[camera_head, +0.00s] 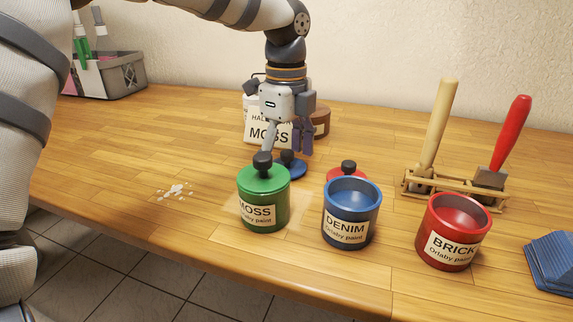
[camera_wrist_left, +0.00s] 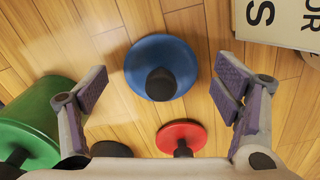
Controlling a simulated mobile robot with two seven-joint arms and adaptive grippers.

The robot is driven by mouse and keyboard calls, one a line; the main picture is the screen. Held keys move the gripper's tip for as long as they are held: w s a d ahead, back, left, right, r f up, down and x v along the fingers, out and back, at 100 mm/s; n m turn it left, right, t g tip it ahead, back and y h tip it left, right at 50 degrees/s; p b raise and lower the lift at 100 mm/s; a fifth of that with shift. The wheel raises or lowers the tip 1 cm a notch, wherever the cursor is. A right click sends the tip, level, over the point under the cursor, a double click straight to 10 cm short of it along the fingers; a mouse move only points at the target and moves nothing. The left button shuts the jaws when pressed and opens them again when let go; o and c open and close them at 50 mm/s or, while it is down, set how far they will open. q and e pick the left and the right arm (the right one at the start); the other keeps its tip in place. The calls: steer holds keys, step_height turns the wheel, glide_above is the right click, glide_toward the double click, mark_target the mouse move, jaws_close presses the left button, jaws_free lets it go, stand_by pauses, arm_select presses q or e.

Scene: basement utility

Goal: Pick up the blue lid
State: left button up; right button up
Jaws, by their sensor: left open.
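The blue lid (camera_head: 298,171) lies flat on the table behind the green can, partly hidden by the can and my gripper. In the left wrist view the blue lid (camera_wrist_left: 140,60) shows as a disc with a black knob (camera_wrist_left: 160,84). My left gripper (camera_head: 287,146) points down above the lid. In the wrist view its fingers (camera_wrist_left: 162,98) are open and apart, with the knob in the gap between them and nothing held. My right gripper is not in view.
A green MOSS can (camera_head: 264,197) with its lid on, an open blue DENIM can (camera_head: 350,213) and an open red BRICK can (camera_head: 452,232) stand in front. A red lid (camera_wrist_left: 190,131) lies near the blue one. The table's left is mostly clear.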

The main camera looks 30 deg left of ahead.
arm_select(q)
steer(key=c, duration=1.1)
steer(key=shift+r, duration=0.15)
